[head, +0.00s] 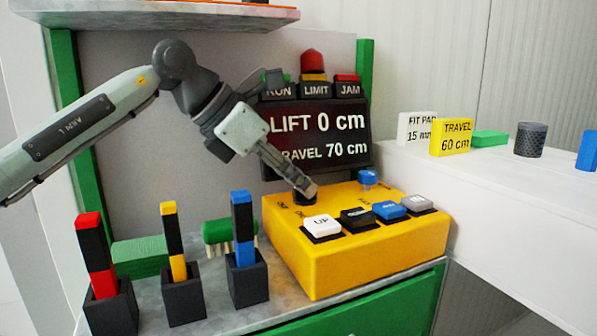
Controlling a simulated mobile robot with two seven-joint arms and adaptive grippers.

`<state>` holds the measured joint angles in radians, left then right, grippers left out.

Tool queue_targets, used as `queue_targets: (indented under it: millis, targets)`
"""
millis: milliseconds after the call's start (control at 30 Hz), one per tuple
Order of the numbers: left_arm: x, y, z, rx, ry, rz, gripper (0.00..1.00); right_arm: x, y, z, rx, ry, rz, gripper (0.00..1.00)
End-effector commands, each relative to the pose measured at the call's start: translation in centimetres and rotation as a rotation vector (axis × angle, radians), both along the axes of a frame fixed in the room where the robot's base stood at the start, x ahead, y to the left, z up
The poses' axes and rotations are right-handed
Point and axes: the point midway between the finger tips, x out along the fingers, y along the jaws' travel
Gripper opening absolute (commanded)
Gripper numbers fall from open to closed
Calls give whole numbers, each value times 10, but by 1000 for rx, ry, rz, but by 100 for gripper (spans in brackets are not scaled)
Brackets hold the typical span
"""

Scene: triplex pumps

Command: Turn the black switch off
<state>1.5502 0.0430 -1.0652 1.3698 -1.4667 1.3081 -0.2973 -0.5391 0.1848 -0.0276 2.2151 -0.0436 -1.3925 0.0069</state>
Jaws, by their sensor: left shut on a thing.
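The black switch (304,200) is a small dark knob at the back left of the yellow control box (330,267). My left gripper (308,189) reaches down from the upper left, its fingers shut on the switch. The fingers hide most of the switch, so its setting cannot be told. The small lettering beside it is too blurred to read surely. My right gripper is not in view.
A blue knob (367,178) stands right of my gripper. Several push buttons, including a white UP button (322,226), line the box's front. Behind, a display (318,135) reads LIFT 0 cm, TRAVEL 70 cm. Black holders with coloured bars (243,225) stand left.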

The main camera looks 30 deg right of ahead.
Motion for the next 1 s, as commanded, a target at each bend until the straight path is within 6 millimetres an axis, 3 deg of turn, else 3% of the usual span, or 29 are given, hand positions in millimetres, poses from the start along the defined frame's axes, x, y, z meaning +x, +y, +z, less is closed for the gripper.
queue_targets:
  millis: [567,600,733,1000]
  targets:
    - [1,0,1,-2,-3,-28,0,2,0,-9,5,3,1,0]
    - [1,0,1,-2,-2,-29,17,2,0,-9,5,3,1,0]
    - [1,0,1,-1,-2,-29,33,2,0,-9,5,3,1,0]
    - [1,0,0,0,0,-28,33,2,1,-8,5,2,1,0]
